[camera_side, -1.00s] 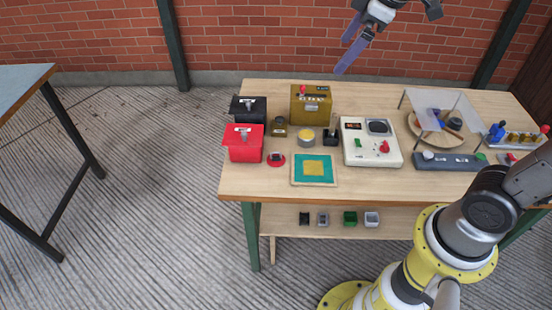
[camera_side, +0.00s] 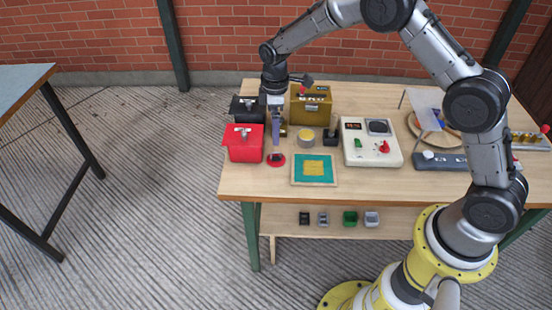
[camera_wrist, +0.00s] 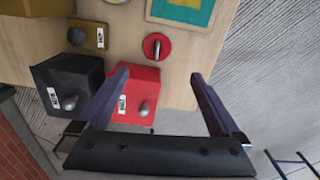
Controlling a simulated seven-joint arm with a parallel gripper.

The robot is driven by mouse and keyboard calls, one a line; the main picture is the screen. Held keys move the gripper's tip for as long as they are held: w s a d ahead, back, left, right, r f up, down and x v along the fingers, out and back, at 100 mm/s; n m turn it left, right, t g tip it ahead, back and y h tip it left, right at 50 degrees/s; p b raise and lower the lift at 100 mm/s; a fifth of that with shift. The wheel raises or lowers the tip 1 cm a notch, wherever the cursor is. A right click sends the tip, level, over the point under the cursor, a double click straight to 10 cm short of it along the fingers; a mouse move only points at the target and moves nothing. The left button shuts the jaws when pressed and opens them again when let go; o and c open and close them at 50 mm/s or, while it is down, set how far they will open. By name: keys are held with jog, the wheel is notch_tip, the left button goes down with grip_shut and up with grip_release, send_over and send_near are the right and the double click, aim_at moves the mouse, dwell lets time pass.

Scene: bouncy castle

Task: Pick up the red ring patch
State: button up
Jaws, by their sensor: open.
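The red ring patch (camera_side: 270,160) is a small round red piece lying flat on the wooden table, in front of the red box's right side. It has a dark centre piece. In the wrist view the red ring patch (camera_wrist: 167,45) lies beyond my fingertips, between their lines. My gripper (camera_side: 276,146) points down just above and behind the patch, with its purple fingers apart and nothing between them. In the wrist view my gripper (camera_wrist: 160,74) is wide open, with the red box partly behind its left finger.
The red box (camera_side: 240,151) and black box (camera_side: 240,104) stand close on the left. A teal and yellow square board (camera_side: 299,174) lies to the right of the patch. A yellow-topped round tin (camera_side: 306,138) and an olive box (camera_side: 313,108) stand behind it.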

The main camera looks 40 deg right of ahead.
aim_at(274, 153)
notch_tip(274, 153, down, 6)
jog(key=shift+f, duration=0.25)
jog(key=shift+w+d+f, duration=0.1)
jog(key=shift+w+f, duration=0.1)
jog(key=shift+f, duration=1.2)
jog(key=shift+w+f, duration=0.15)
jog(key=shift+f, duration=1.2)
jog(key=c, duration=1.3)
jog(key=shift+r, duration=0.1)
